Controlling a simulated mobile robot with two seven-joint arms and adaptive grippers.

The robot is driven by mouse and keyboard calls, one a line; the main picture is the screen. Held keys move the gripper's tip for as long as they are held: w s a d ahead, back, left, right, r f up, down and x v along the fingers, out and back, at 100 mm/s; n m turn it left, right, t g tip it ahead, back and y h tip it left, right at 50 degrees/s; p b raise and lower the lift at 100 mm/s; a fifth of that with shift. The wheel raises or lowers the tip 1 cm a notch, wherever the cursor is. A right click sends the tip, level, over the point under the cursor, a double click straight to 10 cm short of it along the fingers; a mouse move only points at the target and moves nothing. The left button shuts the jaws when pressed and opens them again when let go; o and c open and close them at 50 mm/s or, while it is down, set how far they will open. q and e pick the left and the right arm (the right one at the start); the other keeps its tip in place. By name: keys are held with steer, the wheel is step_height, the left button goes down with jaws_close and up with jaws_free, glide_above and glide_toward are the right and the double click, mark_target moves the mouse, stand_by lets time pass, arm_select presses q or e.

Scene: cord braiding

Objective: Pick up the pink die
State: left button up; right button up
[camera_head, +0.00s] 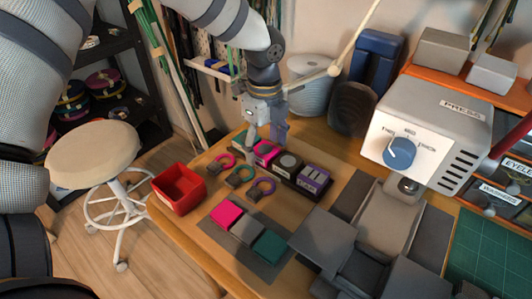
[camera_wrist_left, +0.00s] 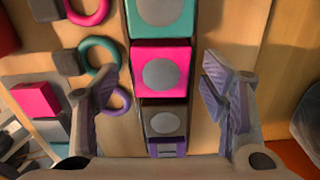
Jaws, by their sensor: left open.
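The pink die (camera_head: 267,152) is a bright pink block with a grey round face, in a row of dies on the wooden table. In the left wrist view the pink die (camera_wrist_left: 160,69) lies between a teal die (camera_wrist_left: 162,17) and a dark grey die (camera_wrist_left: 165,122). My left gripper (camera_head: 266,136) is over the row, pointing down, and partly hides it in the head view. In the wrist view its fingers (camera_wrist_left: 160,92) are spread wide, one on each side of the row. Nothing is between them in their grip. My right gripper is not seen.
A purple block (camera_head: 313,178) ends the row. Pink, teal and purple rings (camera_head: 262,188) lie beside it. A red bin (camera_head: 178,189) stands at the table's left edge. Pink, grey and teal swatches (camera_head: 247,229) lie in front. The press (camera_head: 432,130) stands right.

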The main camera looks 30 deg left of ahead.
mark_target(265, 149)
arm_select(q)
steer(key=shift+f, duration=0.2)
steer(key=shift+w, duration=0.1)
steer(key=c, duration=1.3)
step_height(265, 149, up, 10)
steer(key=shift+r+p, duration=0.1)
steer(key=shift+p, duration=0.25)
steer(key=shift+c, duration=0.3)
